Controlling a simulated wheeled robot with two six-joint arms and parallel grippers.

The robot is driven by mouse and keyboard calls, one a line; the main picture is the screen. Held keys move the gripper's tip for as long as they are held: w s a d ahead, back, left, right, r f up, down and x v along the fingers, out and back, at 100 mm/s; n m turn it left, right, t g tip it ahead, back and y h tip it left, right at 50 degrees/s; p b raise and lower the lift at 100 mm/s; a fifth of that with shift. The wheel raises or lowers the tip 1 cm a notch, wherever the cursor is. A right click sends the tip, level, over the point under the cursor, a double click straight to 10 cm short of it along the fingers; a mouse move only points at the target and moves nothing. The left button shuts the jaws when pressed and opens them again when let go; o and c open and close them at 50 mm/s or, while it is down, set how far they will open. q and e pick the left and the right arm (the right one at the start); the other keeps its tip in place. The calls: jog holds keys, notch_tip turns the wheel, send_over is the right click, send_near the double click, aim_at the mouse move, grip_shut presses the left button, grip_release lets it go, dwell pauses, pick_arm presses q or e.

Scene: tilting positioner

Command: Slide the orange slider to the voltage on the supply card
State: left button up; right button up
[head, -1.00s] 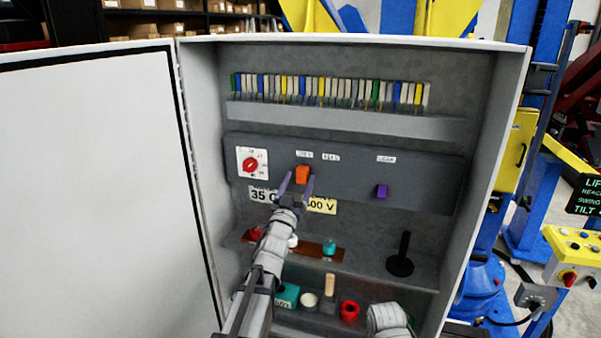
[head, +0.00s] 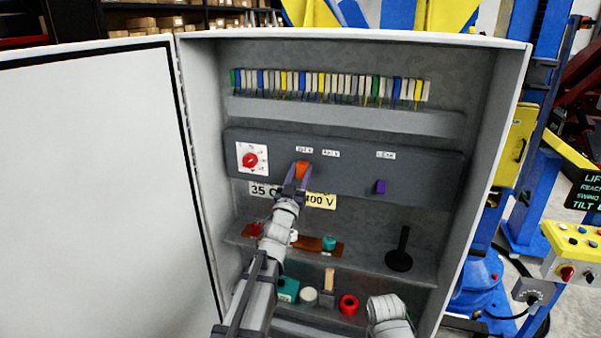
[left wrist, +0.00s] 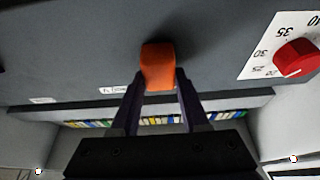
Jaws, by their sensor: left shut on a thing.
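The orange slider (head: 302,168) sits on the grey panel, under the left one of two small white labels (head: 304,149); the other label (head: 331,153) is just to its right. Their print is too small to read surely. My left gripper (head: 297,177) is shut on the slider from below, and the left wrist view shows the orange block (left wrist: 158,62) between the fingertips (left wrist: 159,82). The yellow supply card (head: 322,201) below is partly hidden by my left gripper; "00 V" shows clearly. My right gripper is not visible.
A red dial (head: 250,160) is left of the slider and a purple slider (head: 381,187) is to its right. A shelf below holds a black upright handle (head: 400,250) and coloured knobs. The open cabinet door (head: 95,190) stands at the left.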

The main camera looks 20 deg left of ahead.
pick_arm(q)
grip_shut()
dwell(0.5)
